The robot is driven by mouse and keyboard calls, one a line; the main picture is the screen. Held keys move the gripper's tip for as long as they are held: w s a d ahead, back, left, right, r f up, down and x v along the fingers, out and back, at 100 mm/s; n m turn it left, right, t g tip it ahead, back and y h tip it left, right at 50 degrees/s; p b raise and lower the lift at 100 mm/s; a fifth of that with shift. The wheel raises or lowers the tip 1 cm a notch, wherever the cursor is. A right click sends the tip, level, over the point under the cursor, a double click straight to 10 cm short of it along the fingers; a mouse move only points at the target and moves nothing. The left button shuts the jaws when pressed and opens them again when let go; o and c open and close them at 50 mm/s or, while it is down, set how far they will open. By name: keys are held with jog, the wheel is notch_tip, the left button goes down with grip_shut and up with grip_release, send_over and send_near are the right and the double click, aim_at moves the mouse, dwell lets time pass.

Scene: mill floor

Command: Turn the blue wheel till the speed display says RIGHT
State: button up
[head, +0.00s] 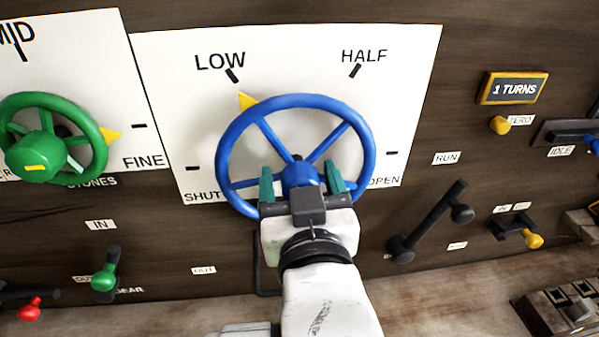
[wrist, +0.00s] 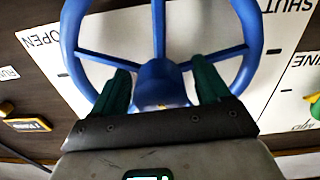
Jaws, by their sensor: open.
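The blue wheel (head: 234,144) is mounted on a white dial plate marked SHUT, LOW, HALF and OPEN. Its yellow pointer (head: 247,101) points near the LOW mark. My gripper (head: 302,181) is in front of the wheel's hub, its two green fingers apart on either side of the hub. In the wrist view the blue wheel (wrist: 158,30) fills the middle, and my gripper's fingers (wrist: 160,88) flank the hub; I cannot tell whether they touch it. No display reading RIGHT is in view. A counter (head: 514,89) on the right reads 1 TURNS.
A green wheel (head: 94,128) with a yellow pointer is on the left, by FINE. A black lever (head: 428,222) by RUN stands right of my arm. A green-knobbed lever (head: 104,277) and a red knob (head: 29,307) are lower left. A yellow-knobbed lever (head: 532,239) is at right.

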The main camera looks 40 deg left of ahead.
jog(key=shift+w+a, duration=0.1)
jog(key=shift+a, duration=0.1)
jog(key=c, duration=1)
